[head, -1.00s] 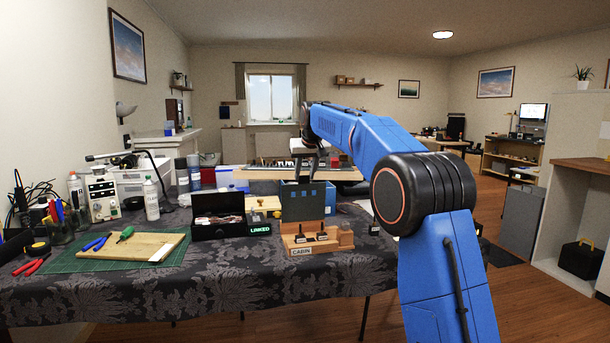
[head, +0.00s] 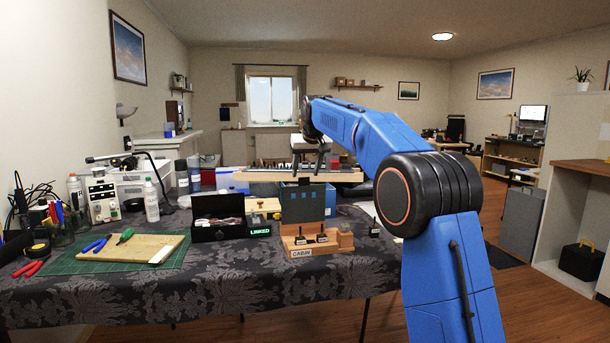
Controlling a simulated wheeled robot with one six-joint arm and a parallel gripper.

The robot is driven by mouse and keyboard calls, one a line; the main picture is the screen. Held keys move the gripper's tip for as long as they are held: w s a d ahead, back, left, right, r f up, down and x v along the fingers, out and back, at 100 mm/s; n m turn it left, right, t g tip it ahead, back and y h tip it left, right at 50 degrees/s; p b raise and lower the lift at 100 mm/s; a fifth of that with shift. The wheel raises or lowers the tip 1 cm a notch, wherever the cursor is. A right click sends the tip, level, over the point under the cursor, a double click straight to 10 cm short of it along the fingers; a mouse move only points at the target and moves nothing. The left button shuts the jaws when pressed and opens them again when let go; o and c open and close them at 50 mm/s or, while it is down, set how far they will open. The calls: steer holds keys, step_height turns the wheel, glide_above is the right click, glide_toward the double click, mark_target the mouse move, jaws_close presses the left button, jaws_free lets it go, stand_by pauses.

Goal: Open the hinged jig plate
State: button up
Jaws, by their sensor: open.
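The hinged jig plate (head: 302,204) is a dark grey-blue panel with several small square holes along its top. It stands upright at the back of a wooden base (head: 318,242) labelled CABIN. Small black levers or switches (head: 311,237) sit on the base in front of it. My gripper (head: 308,172) is at the end of the blue arm, pointing down, with its two dark fingers apart. In the picture it is just above the plate's top edge, and I see nothing between the fingers. I cannot tell whether a finger touches the plate.
A wooden board with pliers (head: 150,247) lies on a green mat (head: 60,264). Bottles and a power supply (head: 102,200) stand further left. The patterned cloth (head: 210,283) in front is clear.

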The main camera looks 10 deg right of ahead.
steer(key=v, duration=1.5)
steer(key=s+d+f, duration=0.2)
steer(key=s+f, duration=0.2)
steer(key=s, duration=0.5)
steer(key=s+d+f+g, duration=0.1)
steer(key=s+f, duration=0.3)
steer(key=s, duration=0.6)
steer(key=s+d+f, duration=0.2)
steer(key=s+f, duration=0.2)
steer(key=s, duration=0.5)
steer(key=s+d+f+g, duration=0.1)
steer(key=s+d+f, duration=0.1)
steer(key=s+f, duration=2.5)
steer(key=shift+s+f, duration=0.2)
steer(key=shift+s, duration=0.05)
